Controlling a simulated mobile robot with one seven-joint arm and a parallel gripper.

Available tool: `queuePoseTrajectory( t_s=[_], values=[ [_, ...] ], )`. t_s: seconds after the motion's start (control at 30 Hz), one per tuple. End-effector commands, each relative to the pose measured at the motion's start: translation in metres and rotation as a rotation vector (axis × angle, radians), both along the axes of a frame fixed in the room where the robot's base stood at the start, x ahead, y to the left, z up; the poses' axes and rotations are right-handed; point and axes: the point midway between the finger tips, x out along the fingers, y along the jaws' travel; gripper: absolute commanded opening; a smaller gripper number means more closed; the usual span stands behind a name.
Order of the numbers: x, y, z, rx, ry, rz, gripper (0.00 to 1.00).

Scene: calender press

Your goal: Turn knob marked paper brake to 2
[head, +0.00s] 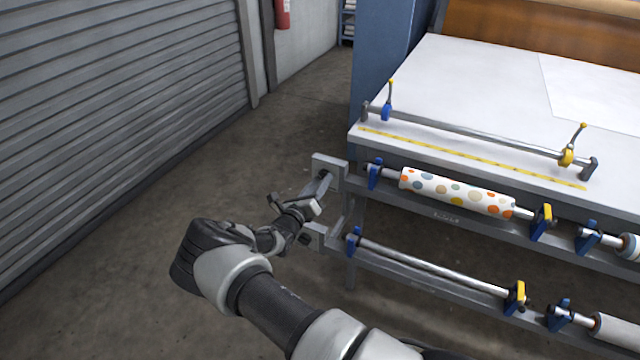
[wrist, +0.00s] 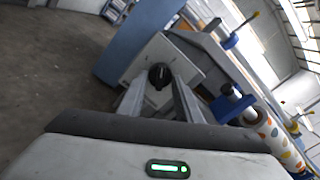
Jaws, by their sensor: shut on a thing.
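A black knob (wrist: 160,76) sits on a light grey plate at the left end of the upper roll bar, seen in the wrist view. The plate also shows in the head view (head: 329,161). My gripper (head: 324,183) reaches up to this plate from the left. In the wrist view my gripper (wrist: 160,84) has a finger on each side of the knob and is shut on it. No marking, number or pointer setting on the knob is legible. In the head view my fingers hide the knob.
A second grey plate (head: 314,236) stands below, at the left end of the lower bar (head: 430,268). A dotted paper roll (head: 455,192) hangs on the upper bar between blue and yellow holders. The white table (head: 480,95) lies behind. Floor left of the press is clear up to the shutter (head: 120,110).

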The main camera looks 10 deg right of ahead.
Motion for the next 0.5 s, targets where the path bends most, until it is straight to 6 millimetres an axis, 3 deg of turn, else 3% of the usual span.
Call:
queuePoseTrajectory(
  t_s=[0.5],
  values=[
    [0.0010, 0.0014, 0.0003, 0.344, -0.251, 0.000, 0.09]
  ],
)
